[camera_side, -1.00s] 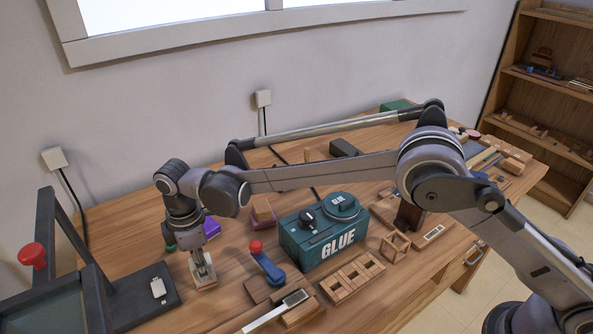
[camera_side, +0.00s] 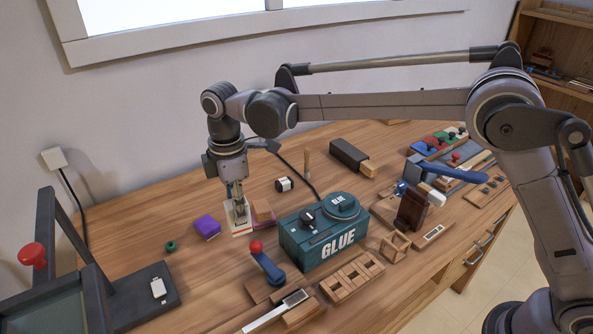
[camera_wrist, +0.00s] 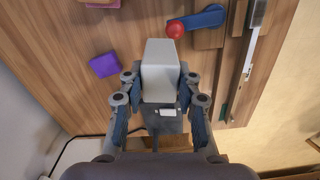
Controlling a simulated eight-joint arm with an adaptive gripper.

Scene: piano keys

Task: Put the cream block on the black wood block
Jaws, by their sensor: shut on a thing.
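The cream block (camera_side: 237,219) is held in my gripper (camera_side: 238,197) in the side view, apparently raised above the table. In the wrist view the pale block (camera_wrist: 160,65) sits between the two fingers of my gripper (camera_wrist: 162,98). A long black block (camera_side: 347,153) with a bare wood piece at its right end lies on the table toward the back, right of my gripper and apart from it. It is not seen in the wrist view.
A purple block (camera_side: 207,227) and a small green ring (camera_side: 170,246) lie left of my gripper. The teal GLUE box (camera_side: 322,243) and a red-knobbed blue lever (camera_side: 268,265) stand nearby. Table before the black block is fairly clear.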

